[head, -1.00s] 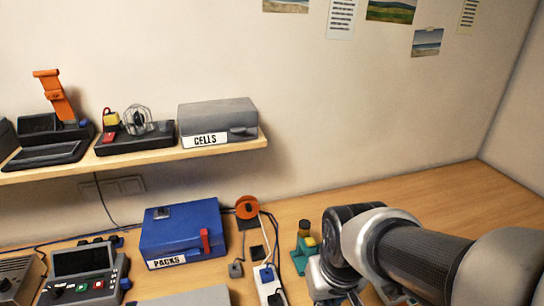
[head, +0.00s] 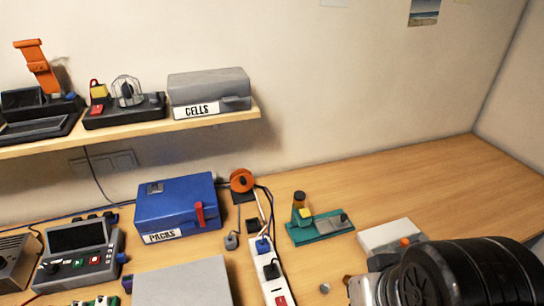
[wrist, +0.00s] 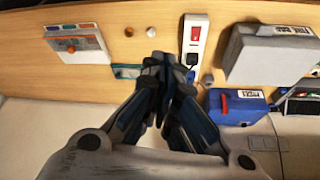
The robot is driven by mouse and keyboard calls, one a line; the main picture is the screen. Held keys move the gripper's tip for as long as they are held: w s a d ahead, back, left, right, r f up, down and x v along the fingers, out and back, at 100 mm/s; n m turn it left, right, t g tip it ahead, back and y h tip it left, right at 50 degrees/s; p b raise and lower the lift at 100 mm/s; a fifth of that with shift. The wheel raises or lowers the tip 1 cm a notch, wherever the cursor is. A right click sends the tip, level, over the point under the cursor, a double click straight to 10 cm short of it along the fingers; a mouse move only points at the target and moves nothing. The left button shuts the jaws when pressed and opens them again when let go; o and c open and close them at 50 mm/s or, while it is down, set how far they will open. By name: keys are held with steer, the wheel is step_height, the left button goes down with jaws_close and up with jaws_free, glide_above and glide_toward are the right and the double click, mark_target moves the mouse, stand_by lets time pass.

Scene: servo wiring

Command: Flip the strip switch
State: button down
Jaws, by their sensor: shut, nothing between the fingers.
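The white power strip (head: 266,262) stands on the bench right of the blue PACKS case in the head view, with plugs in its far end. Its red switch (head: 281,300) is at the bottom edge of that view. In the wrist view the strip (wrist: 204,18) lies just right of and beyond my fingertips, with the red switch (wrist: 195,33) and a black plug nearer me. My gripper (wrist: 161,60) is shut and empty, apart from the switch. Whether the rocker is on or off cannot be told. In the head view my arm hides most of the gripper.
The blue case (head: 180,212) and a grey box (head: 182,284) stand left of the strip. A green board (head: 320,228) and a white box with an orange knob (head: 393,238) are to its right. A shelf (head: 130,128) hangs above. The bench at the far right is clear.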

steer(key=shift+w, duration=0.15)
steer(key=n+g, duration=0.3)
glide_above(282, 305)
steer(key=w, duration=0.2)
step_height(282, 305, down, 11)
steer(key=shift+s+a+f+p, duration=0.15)
steer(key=shift+s+f+p, duration=0.05)
steer(key=shift+p, duration=0.25)
steer(key=f+b, duration=0.1)
steer(key=f, duration=0.3)
steer(key=w+f+b, duration=0.1)
steer(key=f+b, duration=0.1)
steer(key=f, duration=0.2)
steer(key=f+b, duration=0.1)
steer(key=f, duration=0.3)
steer(key=shift+w+a+f+b, duration=0.15)
steer(key=shift+a+f+b, duration=0.05)
steer(key=shift+f+b, duration=0.15)
steer(key=shift+w+f, duration=0.15)
steer(key=shift+f, duration=0.45)
steer(key=shift+f, duration=0.1)
